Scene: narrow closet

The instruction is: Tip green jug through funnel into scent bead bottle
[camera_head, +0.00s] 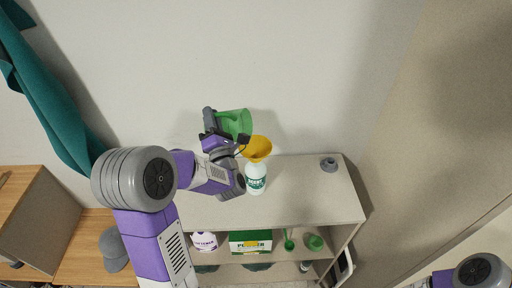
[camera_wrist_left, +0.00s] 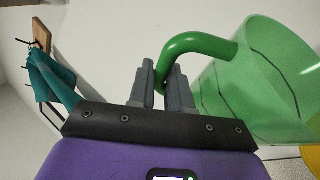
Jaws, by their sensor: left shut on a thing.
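The green jug (camera_head: 236,122) is held up above the shelf unit, just left of and above the yellow funnel (camera_head: 258,147). The funnel sits in the top of the white scent bead bottle (camera_head: 256,180), which stands upright on the top shelf. My left gripper (camera_head: 212,128) is shut on the jug's handle, and in the left wrist view its fingers (camera_wrist_left: 174,82) close around the handle. The translucent jug body (camera_wrist_left: 262,85) is tilted in the left wrist view, and its contents are not clear. A yellow edge (camera_wrist_left: 312,157) shows below the jug there. My right gripper is not in view.
A small grey round thing (camera_head: 328,164) is on the right of the top shelf (camera_head: 310,195). A softener bottle (camera_head: 205,241), a green-and-white box (camera_head: 250,240) and green items (camera_head: 314,242) stand on the shelf below. Teal cloth (camera_head: 50,100) hangs at left.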

